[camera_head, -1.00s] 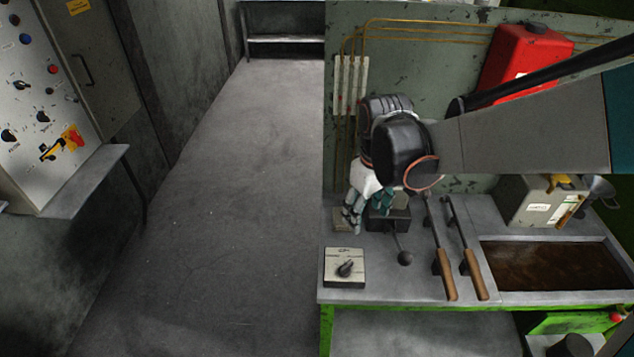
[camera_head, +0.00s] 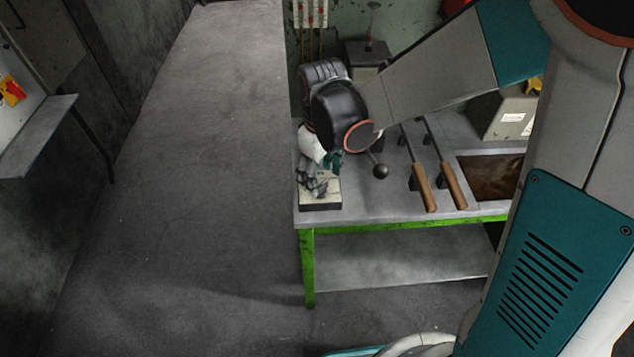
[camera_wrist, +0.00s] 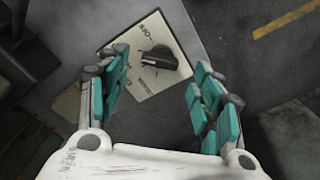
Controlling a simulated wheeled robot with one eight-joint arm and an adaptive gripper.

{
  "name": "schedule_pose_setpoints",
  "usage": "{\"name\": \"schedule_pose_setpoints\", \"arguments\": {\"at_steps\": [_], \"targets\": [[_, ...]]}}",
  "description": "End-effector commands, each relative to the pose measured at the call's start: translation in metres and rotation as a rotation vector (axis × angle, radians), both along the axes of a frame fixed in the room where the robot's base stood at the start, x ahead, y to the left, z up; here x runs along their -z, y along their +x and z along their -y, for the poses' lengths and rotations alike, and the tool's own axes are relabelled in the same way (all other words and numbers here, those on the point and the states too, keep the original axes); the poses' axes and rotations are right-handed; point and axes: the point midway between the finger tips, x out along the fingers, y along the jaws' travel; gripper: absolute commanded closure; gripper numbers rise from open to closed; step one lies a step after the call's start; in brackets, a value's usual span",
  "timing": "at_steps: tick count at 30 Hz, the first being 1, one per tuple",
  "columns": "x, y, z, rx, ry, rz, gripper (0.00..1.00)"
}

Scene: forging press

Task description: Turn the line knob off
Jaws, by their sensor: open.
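The line knob (camera_wrist: 160,60) is a dark pointer knob on a pale square plate (camera_wrist: 135,87) with printed marks, one of which looks like "OFF". In the wrist view it lies ahead of my gripper (camera_wrist: 168,92), between the lines of its fingers and nearer the left one. My gripper is open and empty, and does not appear to touch the knob. In the head view my gripper (camera_head: 318,188) hangs over the box with the pale plate (camera_head: 322,204) at the bench's front left corner. The knob is hidden there by the fingers.
The grey bench top (camera_head: 390,205) has a green frame. A lever with a black ball (camera_head: 380,171) stands just right of my gripper. Two wooden-handled tools (camera_head: 425,189) lie further right, beside a brown-filled trough (camera_head: 488,172). Open floor (camera_head: 190,180) lies left.

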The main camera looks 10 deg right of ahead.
Motion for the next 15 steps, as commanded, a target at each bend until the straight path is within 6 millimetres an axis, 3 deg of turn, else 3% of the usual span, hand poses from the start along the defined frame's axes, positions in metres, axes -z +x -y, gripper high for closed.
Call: {"name": "schedule_pose_setpoints", "arguments": {"at_steps": [1,6,15], "targets": [[0.012,0.000,0.000,0.000,0.000,0.000,0.40],[0.028,0.000,0.000,0.001,0.000,0.000,0.40],[0.035,0.000,0.000,0.001,0.000,0.000,0.40]]}}
